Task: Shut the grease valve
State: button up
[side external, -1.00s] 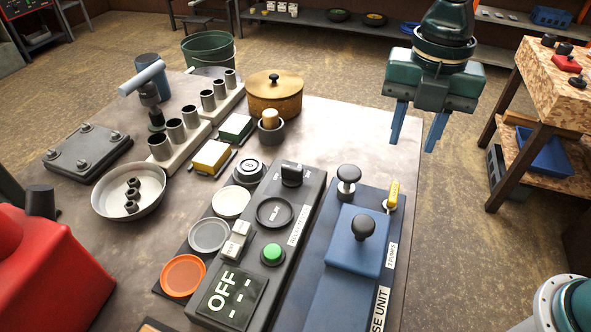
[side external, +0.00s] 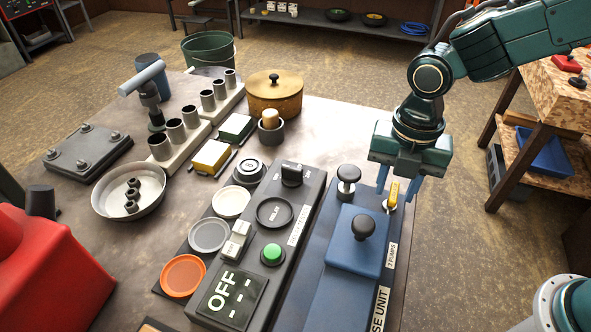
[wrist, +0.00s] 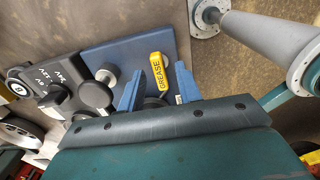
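The grease valve is a yellow lever (side external: 393,193) on a small metal fitting at the far right corner of the blue unit (side external: 340,290). In the wrist view the yellow lever (wrist: 157,72) is marked GREASE and points away from my gripper. My gripper (side external: 397,190) is pointed down at the lever, with its two blue fingers apart. In the wrist view the gripper (wrist: 158,92) has one finger on each side of the lever. The fingers look clear of it. The lever's pivot is partly hidden by the gripper.
Two dark knobs stand close on the blue unit: one (side external: 348,175) just left of my gripper and one (side external: 363,228) nearer the camera. A black control panel (side external: 262,225) with a green button and an OFF display lies left. The table's right edge is close to my gripper.

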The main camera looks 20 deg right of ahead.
grip_shut()
jog(key=shift+m, duration=0.5)
jog(key=m, duration=1.6)
jog(key=shift+m, duration=0.4)
